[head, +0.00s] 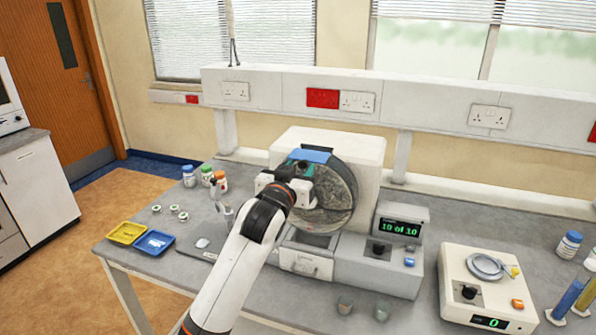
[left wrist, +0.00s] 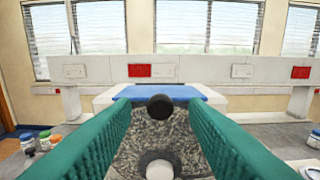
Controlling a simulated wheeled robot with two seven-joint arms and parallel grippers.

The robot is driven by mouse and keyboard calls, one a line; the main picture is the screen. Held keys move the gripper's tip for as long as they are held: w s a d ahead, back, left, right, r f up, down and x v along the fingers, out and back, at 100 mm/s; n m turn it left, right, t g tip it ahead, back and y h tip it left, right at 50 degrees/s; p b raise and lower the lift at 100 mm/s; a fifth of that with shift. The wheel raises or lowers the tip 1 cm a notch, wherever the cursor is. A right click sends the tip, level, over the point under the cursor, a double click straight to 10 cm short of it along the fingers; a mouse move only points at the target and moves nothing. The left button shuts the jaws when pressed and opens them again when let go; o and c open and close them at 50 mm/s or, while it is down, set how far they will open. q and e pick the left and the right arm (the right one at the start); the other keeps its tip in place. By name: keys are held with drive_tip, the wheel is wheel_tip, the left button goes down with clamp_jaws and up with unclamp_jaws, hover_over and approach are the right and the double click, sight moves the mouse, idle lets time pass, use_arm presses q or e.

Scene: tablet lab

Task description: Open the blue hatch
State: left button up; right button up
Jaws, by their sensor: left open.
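The blue hatch (head: 312,155) is at the top of the round drum of the white machine (head: 358,150). It looks closed over the drum, though the arm hides part of it. In the left wrist view the hatch (left wrist: 185,92) is a flat blue strip with a black round knob (left wrist: 160,107) at its front. My left gripper (head: 301,170) is in front of the drum, just below the hatch. Its green fingers (left wrist: 160,112) are open, one on each side of the knob in the picture. I cannot tell whether they touch it. My right gripper is not in view.
A balance (head: 485,285) is further right. Yellow (head: 127,233) and blue (head: 154,243) trays and small bottles (head: 189,175) are at left.

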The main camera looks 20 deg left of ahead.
use_arm(q)
drive_tip(key=shift+s, duration=0.1)
drive_tip(key=shift+s+r, duration=0.1)
drive_tip(key=shift+s, duration=0.1)
drive_tip(key=shift+s+f+b, duration=0.25)
drive_tip(key=shift+s+b, duration=0.55)
drive_tip(key=shift+s, duration=0.45)
drive_tip(key=s+b, duration=0.3)
drive_tip(key=s, duration=0.6)
drive_tip(key=shift+s+a+r, duration=0.2)
drive_tip(key=shift+a+r, duration=0.05)
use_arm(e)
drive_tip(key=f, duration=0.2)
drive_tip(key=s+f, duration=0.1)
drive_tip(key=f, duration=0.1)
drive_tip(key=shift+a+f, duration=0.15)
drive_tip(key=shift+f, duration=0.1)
